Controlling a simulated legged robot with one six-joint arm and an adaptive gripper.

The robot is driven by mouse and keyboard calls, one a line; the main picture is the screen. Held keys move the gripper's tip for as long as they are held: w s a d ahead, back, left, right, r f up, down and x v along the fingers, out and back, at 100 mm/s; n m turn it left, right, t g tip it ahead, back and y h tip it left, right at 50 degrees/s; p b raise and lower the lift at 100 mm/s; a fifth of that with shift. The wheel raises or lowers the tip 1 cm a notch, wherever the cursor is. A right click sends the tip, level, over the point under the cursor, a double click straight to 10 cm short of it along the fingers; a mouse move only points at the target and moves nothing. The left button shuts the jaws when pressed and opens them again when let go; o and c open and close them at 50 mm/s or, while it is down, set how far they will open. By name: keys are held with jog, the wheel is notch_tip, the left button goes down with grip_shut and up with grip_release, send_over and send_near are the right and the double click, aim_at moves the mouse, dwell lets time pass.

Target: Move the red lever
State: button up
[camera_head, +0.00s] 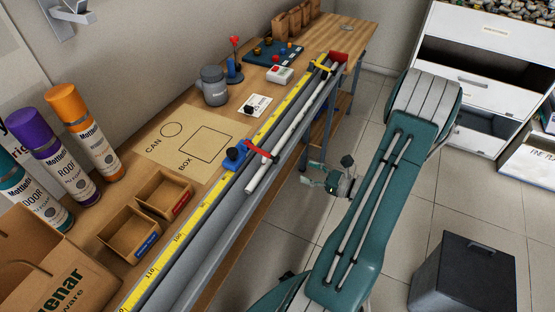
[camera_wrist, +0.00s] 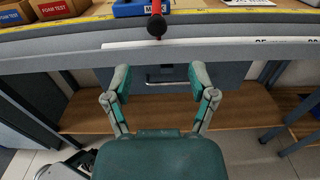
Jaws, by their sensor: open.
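The red lever (camera_head: 258,150) is attached at the blue block (camera_head: 235,158) on the bench's front rail and reaches across a white pipe. In the wrist view the red lever (camera_wrist: 156,7) points toward me and ends in a black knob (camera_wrist: 157,26), top centre. My gripper (camera_head: 328,180) is open and empty in front of the bench, to the right of the lever in the head view. In the wrist view my gripper (camera_wrist: 158,80) has its fingers spread below the knob, not touching it.
The white pipe (camera_head: 290,130) lies along the rail beside a yellow measuring tape (camera_head: 190,230). Two small wooden boxes (camera_head: 165,194), a grey mug (camera_head: 213,87) and spray cans (camera_head: 83,130) stand on the bench. A shelf (camera_wrist: 170,113) lies under it. A dark bin (camera_head: 465,275) stands on the floor.

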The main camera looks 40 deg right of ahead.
aim_at(277, 160)
jog(key=x, duration=1)
jog(key=shift+a+r, duration=0.1)
jog(key=shift+a, duration=0.05)
grip_shut()
